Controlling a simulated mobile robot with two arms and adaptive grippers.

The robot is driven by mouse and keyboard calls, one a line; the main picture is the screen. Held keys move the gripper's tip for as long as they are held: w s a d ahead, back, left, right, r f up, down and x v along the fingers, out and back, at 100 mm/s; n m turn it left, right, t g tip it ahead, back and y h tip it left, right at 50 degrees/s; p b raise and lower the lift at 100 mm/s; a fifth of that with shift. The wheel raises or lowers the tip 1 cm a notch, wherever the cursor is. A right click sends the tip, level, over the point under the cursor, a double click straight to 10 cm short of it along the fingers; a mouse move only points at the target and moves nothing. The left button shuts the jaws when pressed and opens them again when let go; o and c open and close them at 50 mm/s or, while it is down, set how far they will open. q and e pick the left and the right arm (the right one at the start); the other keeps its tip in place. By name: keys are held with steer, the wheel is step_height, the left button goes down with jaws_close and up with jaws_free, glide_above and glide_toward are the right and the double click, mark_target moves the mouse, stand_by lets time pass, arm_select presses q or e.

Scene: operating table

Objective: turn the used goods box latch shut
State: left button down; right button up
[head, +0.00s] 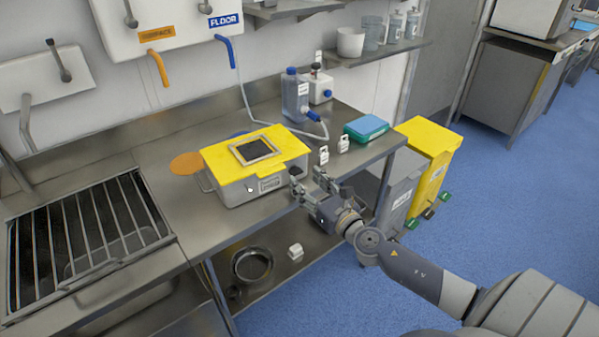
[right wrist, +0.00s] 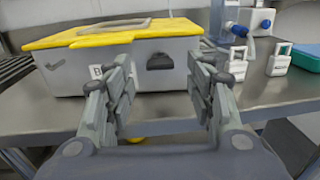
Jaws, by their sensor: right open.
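The used goods box (head: 235,192) is a grey metal box with a yellow lid (head: 215,160) lying on top, and it stands on the steel table. A dark, rounded fitting, apparently the latch (right wrist: 160,62), sits on the side facing my right gripper; it also shows small in the head view (head: 296,170). Whether it is turned open or shut I cannot tell. My right gripper (head: 311,187) is open and empty at the table's front edge, apart from the box. In the right wrist view its fingers (right wrist: 162,78) frame the fitting. My left gripper is out of view.
Small white padlock-like tags (head: 333,150) stand right of the box, before a teal-lidded container (head: 366,128). A blue-capped bottle (head: 295,95) stands behind. An orange disc (head: 186,163) lies left. Yellow (head: 432,150) and grey bins stand beyond the table's right end.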

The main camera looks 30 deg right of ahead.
mark_target(298, 173)
steer(key=shift+w, duration=2.2)
steer(key=c, duration=1.1)
